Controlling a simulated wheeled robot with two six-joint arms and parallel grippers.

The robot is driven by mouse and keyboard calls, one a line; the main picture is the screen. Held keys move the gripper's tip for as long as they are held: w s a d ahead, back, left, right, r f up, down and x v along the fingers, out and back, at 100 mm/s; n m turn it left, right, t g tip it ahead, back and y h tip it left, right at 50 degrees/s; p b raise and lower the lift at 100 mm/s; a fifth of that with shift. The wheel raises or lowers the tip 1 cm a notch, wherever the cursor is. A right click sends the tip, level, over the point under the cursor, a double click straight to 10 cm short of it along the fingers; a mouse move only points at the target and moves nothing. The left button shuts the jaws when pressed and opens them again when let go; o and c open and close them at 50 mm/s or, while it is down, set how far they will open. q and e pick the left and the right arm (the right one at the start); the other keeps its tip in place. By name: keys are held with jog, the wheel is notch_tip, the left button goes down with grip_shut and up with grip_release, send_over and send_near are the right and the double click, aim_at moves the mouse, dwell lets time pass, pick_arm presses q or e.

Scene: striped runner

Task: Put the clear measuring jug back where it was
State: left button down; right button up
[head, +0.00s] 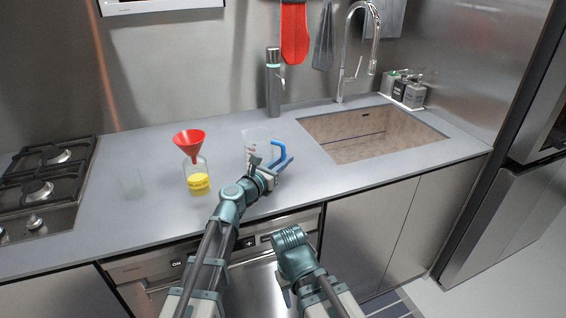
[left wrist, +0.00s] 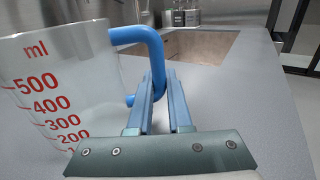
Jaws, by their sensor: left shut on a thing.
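The clear measuring jug (head: 257,143) with a blue handle is on or just above the grey counter, left of the sink. In the left wrist view the jug (left wrist: 50,85) shows red "ml" marks, and its blue handle (left wrist: 154,52) sits between the fingers. My left gripper (head: 277,166) is shut on the handle; it also shows in the left wrist view (left wrist: 160,105). The jug looks upright and empty. I cannot tell whether its base touches the counter. My right gripper (head: 284,292) is low in front of the counter, its fingers mostly hidden.
A bottle with yellow contents (head: 198,182) holds a red funnel (head: 188,142) left of the jug. A grey dispenser (head: 273,85) stands behind the jug. The sink (head: 372,134) is to the right.

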pick_arm(q)
jog(key=c, duration=1.3)
grip_release()
jog(key=shift+f, duration=0.15)
jog(key=o, duration=0.5)
jog(key=shift+c, duration=0.2)
jog(key=shift+r, duration=0.35)
jog(key=v, duration=1.2)
jog(key=shift+a+f, duration=0.1)
jog(key=shift+f, duration=0.05)
